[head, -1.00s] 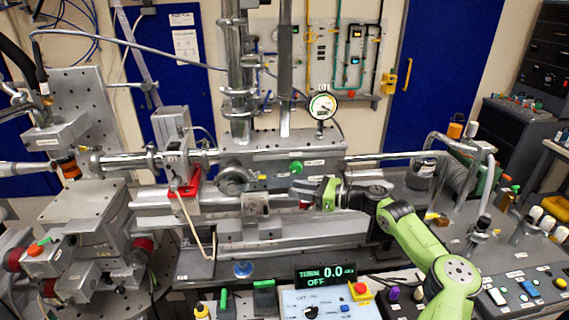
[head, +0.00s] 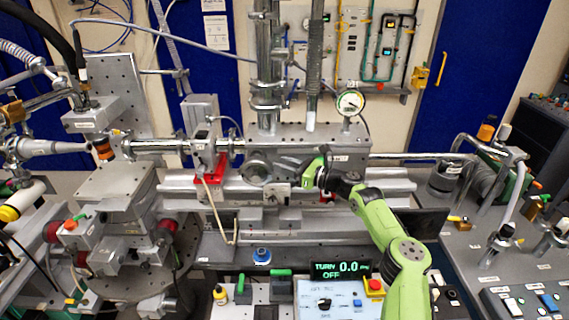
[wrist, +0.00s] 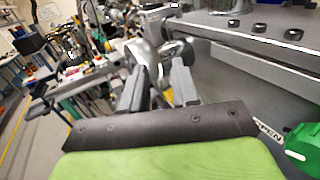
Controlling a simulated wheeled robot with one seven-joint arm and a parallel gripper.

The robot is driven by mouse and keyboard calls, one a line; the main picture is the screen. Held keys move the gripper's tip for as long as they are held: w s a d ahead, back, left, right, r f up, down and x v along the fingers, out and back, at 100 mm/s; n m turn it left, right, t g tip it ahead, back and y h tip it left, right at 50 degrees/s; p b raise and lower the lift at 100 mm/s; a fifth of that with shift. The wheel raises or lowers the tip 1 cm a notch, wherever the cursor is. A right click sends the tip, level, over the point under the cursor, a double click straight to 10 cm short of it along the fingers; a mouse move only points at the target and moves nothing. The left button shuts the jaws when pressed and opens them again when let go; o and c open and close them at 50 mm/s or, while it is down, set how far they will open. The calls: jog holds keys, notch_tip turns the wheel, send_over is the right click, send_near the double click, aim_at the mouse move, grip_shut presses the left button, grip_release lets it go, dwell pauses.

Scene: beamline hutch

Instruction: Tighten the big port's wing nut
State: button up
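In the head view, the big round port (head: 258,173) is a grey metal flange on the front of the long chamber. My gripper (head: 286,165) reaches in from the right, its fingers pointing left toward the port. In the wrist view, my gripper's two grey fingers (wrist: 160,82) stand apart with a gap between them. A shiny, rounded metal part (wrist: 152,58) shows at and beyond the fingertips; I cannot tell whether it is the wing nut or whether the fingers touch it. I cannot make out the wing nut clearly in either view.
The bolted chamber wall (wrist: 268,78) runs close along the right in the wrist view, with a green knob (wrist: 305,140) beside an OPEN label. A red bracket (head: 211,171) stands left of the port. A gauge (head: 350,102) rises above the chamber. Control boxes (head: 335,298) stand in front.

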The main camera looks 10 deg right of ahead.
jog(key=shift+w+a, duration=0.1)
grip_shut()
jog(key=shift+a+m+t+h, duration=0.1)
jog(key=shift+m+t+h, duration=0.5)
jog(key=shift+t, duration=0.1)
